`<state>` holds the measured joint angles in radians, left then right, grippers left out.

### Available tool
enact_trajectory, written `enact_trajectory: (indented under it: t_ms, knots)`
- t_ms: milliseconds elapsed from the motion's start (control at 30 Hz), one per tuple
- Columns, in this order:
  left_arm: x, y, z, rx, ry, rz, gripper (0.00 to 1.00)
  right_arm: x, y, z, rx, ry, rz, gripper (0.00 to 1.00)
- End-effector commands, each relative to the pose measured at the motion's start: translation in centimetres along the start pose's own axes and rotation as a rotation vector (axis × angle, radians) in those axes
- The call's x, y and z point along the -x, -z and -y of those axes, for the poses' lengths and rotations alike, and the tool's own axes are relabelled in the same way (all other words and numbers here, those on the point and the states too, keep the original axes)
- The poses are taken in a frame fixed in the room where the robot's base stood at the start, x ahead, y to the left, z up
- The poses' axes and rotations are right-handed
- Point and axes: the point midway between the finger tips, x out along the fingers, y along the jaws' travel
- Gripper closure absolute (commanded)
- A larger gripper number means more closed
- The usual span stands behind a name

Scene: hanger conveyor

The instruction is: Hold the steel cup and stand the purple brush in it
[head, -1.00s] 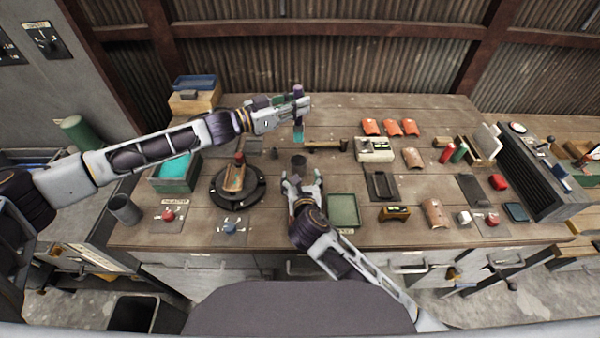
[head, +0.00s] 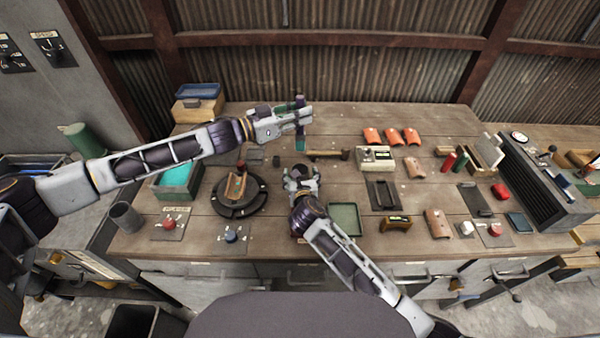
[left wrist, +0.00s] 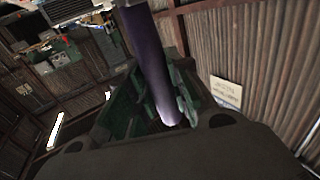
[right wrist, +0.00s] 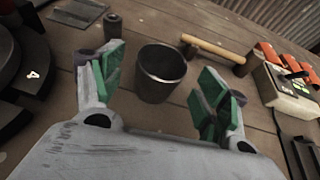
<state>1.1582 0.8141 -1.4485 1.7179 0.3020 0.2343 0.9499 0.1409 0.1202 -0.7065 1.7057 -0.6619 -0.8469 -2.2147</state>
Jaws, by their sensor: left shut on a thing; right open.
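The purple brush (left wrist: 155,70) is held in my left gripper (head: 303,114), between its green pads in the left wrist view. In the head view it hangs upright above the table, with a teal lower part (head: 300,143). The steel cup (right wrist: 161,75) stands upright and looks empty in the right wrist view. My right gripper (right wrist: 160,92) is open, with one finger on each side of the cup's near side and gaps to both. In the head view my right gripper (head: 302,174) largely hides the cup.
A wooden-handled hammer (right wrist: 213,48) lies just behind the cup. A black turntable (head: 238,195) stands to the left and a green tray (head: 345,219) to the right of my right gripper. A small dark cylinder (right wrist: 113,25) stands behind left of the cup.

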Motion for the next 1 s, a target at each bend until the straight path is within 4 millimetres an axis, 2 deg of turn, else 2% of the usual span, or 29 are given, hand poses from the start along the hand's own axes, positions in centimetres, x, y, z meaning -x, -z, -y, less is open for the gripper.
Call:
enact_trajectory:
  t_ms: [400, 833, 867, 1000]
  knots:
    - [0.0, 0.0, 0.0, 0.000, 0.000, 0.000, 1.00, -3.0, 0.0, -0.1, -0.001, 0.000, 0.000, 0.26]
    - [0.0, 0.0, 0.0, 0.000, 0.000, 0.000, 1.00, -3.4, 0.0, 0.0, -0.001, -0.001, 0.000, 0.26]
    - [0.0, 0.0, 0.0, 0.000, 0.000, 0.000, 1.00, -3.4, 0.0, 0.0, -0.001, -0.001, 0.000, 0.27]
    - [0.0, 0.0, 0.0, 0.000, 0.000, 0.000, 1.00, -3.4, 0.0, 0.0, 0.000, -0.001, 0.000, 0.45]
